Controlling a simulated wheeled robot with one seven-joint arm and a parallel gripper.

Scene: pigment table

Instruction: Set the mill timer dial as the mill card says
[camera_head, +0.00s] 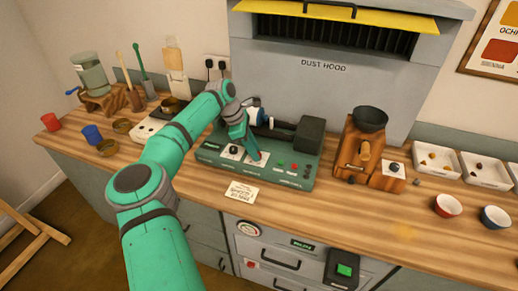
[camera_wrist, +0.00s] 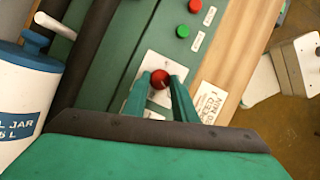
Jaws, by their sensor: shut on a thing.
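The jar mill (camera_head: 210,157) has a green base on the bench under the dust hood. On its front panel a black dial (camera_head: 233,150) sits on a white plate, left of my gripper. My gripper (camera_head: 258,159) points down at a second white plate to its right. In the wrist view my gripper (camera_wrist: 161,82) is shut on a red ball knob (camera_wrist: 160,79) above a white plate (camera_wrist: 148,70). The dial is not clear there.
Green (camera_wrist: 195,5) and red (camera_wrist: 183,31) buttons sit near the knob. A wooden grinder (camera_head: 362,150) stands to the right. Bowls and trays line both bench ends.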

